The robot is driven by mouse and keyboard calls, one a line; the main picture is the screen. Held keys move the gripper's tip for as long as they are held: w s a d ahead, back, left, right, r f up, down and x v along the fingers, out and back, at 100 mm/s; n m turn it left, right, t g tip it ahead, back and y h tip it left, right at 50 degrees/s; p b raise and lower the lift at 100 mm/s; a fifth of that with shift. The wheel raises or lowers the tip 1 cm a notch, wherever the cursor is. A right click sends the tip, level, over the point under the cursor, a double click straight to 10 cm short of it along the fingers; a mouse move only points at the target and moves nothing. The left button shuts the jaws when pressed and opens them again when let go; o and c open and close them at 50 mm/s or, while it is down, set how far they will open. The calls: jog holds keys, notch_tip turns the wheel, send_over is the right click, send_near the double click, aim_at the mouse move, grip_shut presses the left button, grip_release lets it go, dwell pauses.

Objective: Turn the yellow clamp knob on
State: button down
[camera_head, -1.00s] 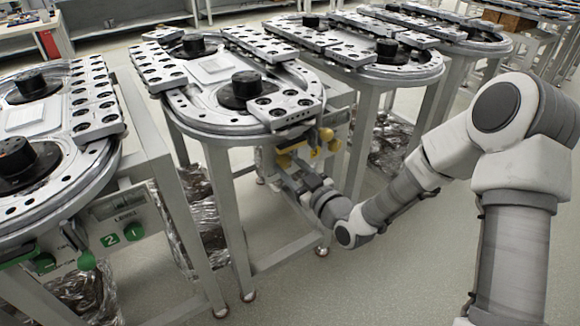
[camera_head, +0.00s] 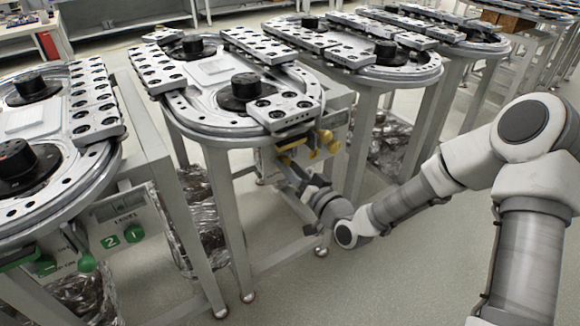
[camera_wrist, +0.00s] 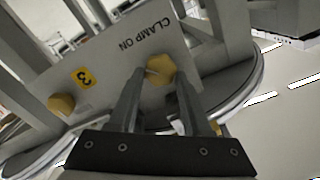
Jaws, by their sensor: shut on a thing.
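The yellow clamp knob (camera_wrist: 160,67) sits on a pale panel beside the printed words "CLAMP ON". My gripper (camera_wrist: 157,76) is shut on it, with one dark finger on each side. In the head view my gripper (camera_head: 286,166) reaches up from the lower right to the front panel under the middle ring table. The knob is small there and partly hidden by the fingers. How far the knob is turned is hard to tell.
A second yellow knob (camera_wrist: 61,104) and a yellow "3" label (camera_wrist: 84,77) are on the same panel. The ring track (camera_head: 215,120) overhangs the panel. A similar table with green knobs (camera_head: 86,262) stands at left. Floor (camera_head: 400,270) in front is clear.

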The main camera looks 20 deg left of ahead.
jog(key=m+p, duration=0.1)
jog(key=m, duration=0.3)
jog(key=shift+w+d+m, duration=0.1)
jog(key=shift+m, duration=0.2)
jog(key=m, duration=0.4)
jog(key=shift+f+p, duration=0.2)
jog(key=shift+p, duration=0.2)
jog(key=shift+m, duration=0.3)
jog(key=shift+c, duration=1.7)
grip_release()
jog(key=p+v, duration=0.3)
jog(key=v, duration=1.4)
jog(key=shift+d, duration=0.2)
